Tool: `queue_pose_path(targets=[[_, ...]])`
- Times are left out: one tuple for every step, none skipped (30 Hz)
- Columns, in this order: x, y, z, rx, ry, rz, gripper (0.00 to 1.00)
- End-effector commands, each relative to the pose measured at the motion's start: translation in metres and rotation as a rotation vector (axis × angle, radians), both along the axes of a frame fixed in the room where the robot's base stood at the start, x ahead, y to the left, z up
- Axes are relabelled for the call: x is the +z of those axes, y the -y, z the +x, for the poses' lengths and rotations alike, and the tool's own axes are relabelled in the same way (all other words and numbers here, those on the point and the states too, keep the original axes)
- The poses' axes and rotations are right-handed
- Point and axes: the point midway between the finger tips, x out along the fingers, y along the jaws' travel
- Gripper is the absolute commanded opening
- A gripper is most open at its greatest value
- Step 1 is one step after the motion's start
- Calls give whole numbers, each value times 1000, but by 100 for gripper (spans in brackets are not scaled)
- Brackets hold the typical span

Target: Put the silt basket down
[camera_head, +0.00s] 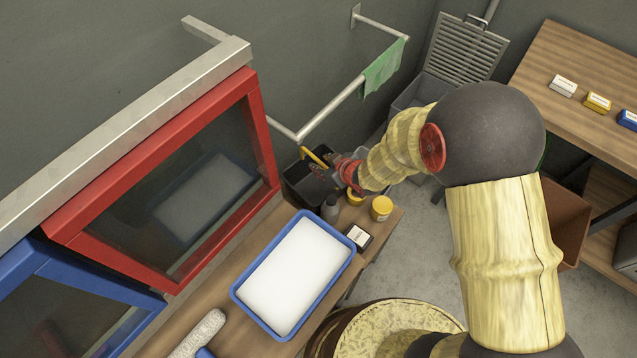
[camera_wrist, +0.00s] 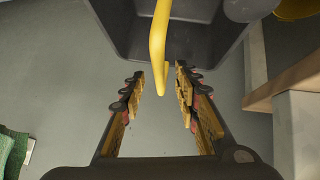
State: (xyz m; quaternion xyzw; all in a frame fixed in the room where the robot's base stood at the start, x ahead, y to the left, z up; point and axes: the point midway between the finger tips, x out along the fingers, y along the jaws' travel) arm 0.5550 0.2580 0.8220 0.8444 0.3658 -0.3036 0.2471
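The silt basket looks to be the dark grey box-shaped container (camera_head: 296,187) with a yellow bar handle (camera_head: 314,157), past the far end of the wooden bench. In the wrist view the basket (camera_wrist: 205,42) fills the top, and its yellow handle (camera_wrist: 158,45) reaches down between my fingertips. My gripper (camera_wrist: 158,78) is open, with a visible gap on both sides of the handle. In the head view my gripper (camera_head: 328,178) is at the basket's right side and hides part of it. I cannot tell what the basket rests on.
A wall rail (camera_head: 333,107) with a green cloth (camera_head: 384,67) runs beside the basket.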

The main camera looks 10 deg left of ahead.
Motion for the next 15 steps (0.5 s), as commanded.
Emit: queue_pose_path(targets=[[-9, -4, 5, 1, 0, 0, 32], [-12, -6, 7, 1, -1, -1, 32], [-14, -8, 10, 1, -1, -1, 32], [-16, -10, 11, 1, -1, -1, 32], [-18, -11, 13, 1, -1, -1, 32], [-19, -12, 14, 1, -1, -1, 32], [-20, -13, 15, 0, -1, 0, 32], [-20, -13, 16, 0, 0, 0, 32], [-20, -13, 16, 0, 0, 0, 32], [-19, -13, 16, 0, 0, 0, 32], [-19, -13, 16, 0, 0, 0, 32], [-19, -13, 16, 0, 0, 0, 32], [-19, -13, 16, 0, 0, 0, 32], [-19, -13, 16, 0, 0, 0, 32], [-19, -13, 16, 0, 0, 0, 30]])
